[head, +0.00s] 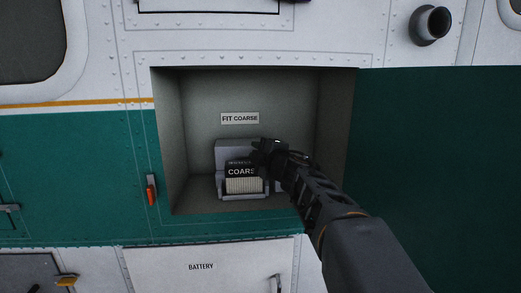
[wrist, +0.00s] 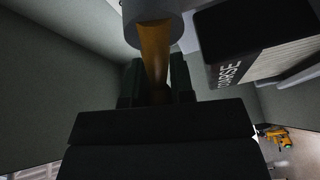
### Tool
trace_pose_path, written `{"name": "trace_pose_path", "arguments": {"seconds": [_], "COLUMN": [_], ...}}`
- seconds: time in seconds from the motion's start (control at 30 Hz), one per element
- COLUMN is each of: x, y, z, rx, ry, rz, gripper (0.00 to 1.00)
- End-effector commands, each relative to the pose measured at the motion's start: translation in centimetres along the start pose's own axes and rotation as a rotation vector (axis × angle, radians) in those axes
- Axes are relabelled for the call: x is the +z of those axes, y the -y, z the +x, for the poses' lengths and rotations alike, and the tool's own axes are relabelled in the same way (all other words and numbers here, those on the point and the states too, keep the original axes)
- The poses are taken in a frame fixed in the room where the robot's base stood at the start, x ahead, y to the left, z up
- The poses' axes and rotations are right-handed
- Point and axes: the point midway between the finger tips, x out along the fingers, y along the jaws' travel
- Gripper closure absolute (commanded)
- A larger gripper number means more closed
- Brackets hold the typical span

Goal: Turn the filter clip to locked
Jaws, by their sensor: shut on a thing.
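The filter clip (wrist: 154,50) is an orange lever fixed to a grey round hub (wrist: 152,14) in the wrist view. My gripper (wrist: 157,82) is shut on the lever, one dark finger on each side. In the head view my gripper (head: 266,152) reaches into the recess and hides the clip. The filter (head: 243,179), black on top with a pale pleated front and a partly covered "COARSE" label, sits in a grey holder (head: 229,148). The filter also shows beside the clip in the wrist view (wrist: 250,45). I cannot tell whether the clip is at locked.
The open recess (head: 175,140) has walls close on both sides and a "FIT COARSE" sign (head: 240,118) on its back. An orange-red handle (head: 151,192) is on the panel left of it. A "BATTERY" panel (head: 200,267) with a handle lies below. A dark green panel (head: 440,150) stands at right.

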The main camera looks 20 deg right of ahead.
Motion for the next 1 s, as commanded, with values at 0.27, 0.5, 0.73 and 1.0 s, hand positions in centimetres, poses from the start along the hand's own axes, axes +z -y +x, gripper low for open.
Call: {"name": "trace_pose_path", "arguments": {"seconds": [0.27, 0.5, 0.73, 1.0], "x": [0.01, 0.03, 0.03, 0.04], "y": [0.05, 0.04, 0.04, 0.06], "z": [0.00, 0.00, 0.00, 0.01], "rx": [-0.001, -0.001, -0.001, -0.001], "ry": [0.001, 0.001, 0.001, 0.001], "rz": [0.000, 0.000, 0.000, 0.001], "gripper": [1.00, 0.60, 0.52, 0.52]}}
